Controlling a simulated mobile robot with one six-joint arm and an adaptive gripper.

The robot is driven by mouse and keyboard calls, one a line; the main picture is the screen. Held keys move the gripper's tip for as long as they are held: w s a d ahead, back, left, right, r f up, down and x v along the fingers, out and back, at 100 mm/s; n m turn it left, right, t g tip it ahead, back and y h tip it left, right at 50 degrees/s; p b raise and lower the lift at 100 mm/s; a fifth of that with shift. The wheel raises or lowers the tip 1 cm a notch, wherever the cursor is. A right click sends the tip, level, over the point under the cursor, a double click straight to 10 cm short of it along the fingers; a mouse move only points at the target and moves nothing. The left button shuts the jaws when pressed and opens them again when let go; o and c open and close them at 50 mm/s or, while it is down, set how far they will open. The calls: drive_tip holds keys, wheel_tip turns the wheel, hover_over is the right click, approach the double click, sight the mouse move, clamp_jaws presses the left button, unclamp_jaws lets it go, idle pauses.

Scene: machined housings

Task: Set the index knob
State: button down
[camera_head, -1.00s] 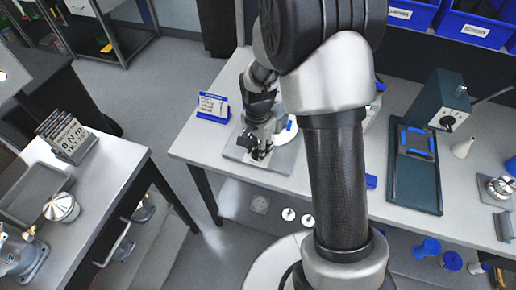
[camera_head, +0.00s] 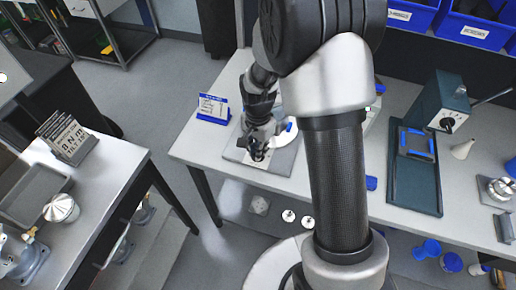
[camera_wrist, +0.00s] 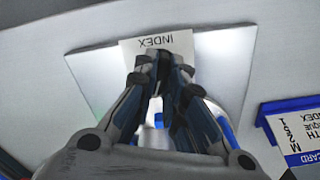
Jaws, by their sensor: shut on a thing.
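My gripper (camera_head: 258,153) is low over a grey plate (camera_head: 285,166) on the middle table. In the wrist view my gripper (camera_wrist: 165,58) has its fingertips together just below the printed word on a white INDEX label (camera_wrist: 158,42). It is shut on the index knob, which the fingers hide almost wholly, so its pointer and setting cannot be read. The label lies on the light plate (camera_wrist: 215,70), upside down in the wrist view. A card in a blue holder (camera_head: 213,109) stands left of the plate and also shows at the right of the wrist view (camera_wrist: 290,135).
A dark green press (camera_head: 440,105) with a lever stands to the right on the same table. Blue bins (camera_head: 475,28) are at the back right. A side table (camera_head: 100,190) with a tray and metal parts is at the left, across a floor gap.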

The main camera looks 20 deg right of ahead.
drive_tip(key=n+p, duration=0.1)
drive_tip(key=n, duration=0.3)
drive_tip(key=shift+n, duration=0.3)
drive_tip(key=n+p, duration=0.1)
drive_tip(key=n, duration=0.3)
drive_tip(key=n+p, duration=0.1)
drive_tip(key=n, duration=0.4)
drive_tip(key=shift+n+p, duration=0.3)
drive_tip(key=shift+n, duration=1.8)
drive_tip(key=c, duration=1.7)
unclamp_jaws()
drive_tip(key=shift+o, duration=0.2)
